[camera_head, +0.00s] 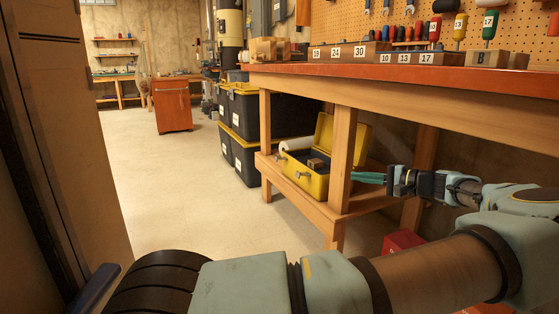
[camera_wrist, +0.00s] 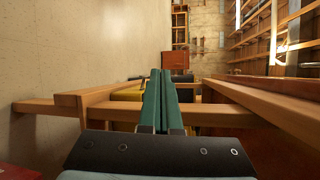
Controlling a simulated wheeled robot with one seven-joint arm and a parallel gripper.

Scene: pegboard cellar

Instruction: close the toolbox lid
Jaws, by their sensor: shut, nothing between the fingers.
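The yellow toolbox (camera_head: 297,174) stands on the lower shelf of the workbench, partly hidden by a wooden leg. Its lid (camera_head: 323,131) is open and raised at the back, showing on both sides of that leg. Some contents show inside the box. My gripper (camera_head: 355,177) is shut and empty, its teal fingers pointing left, just right of the leg and the toolbox in the picture. In the wrist view my gripper (camera_wrist: 160,74) points forward, with a sliver of yellow (camera_wrist: 127,93) that looks like the toolbox beyond the fingers. I cannot tell whether they touch it.
The workbench leg (camera_head: 342,160) and lower shelf (camera_head: 310,207) stand close to my gripper. The red-edged bench top (camera_head: 400,85) is above. Black bins with yellow lids (camera_head: 262,117) stack beyond the toolbox. A red box (camera_head: 402,242) is below. The floor on the left is clear.

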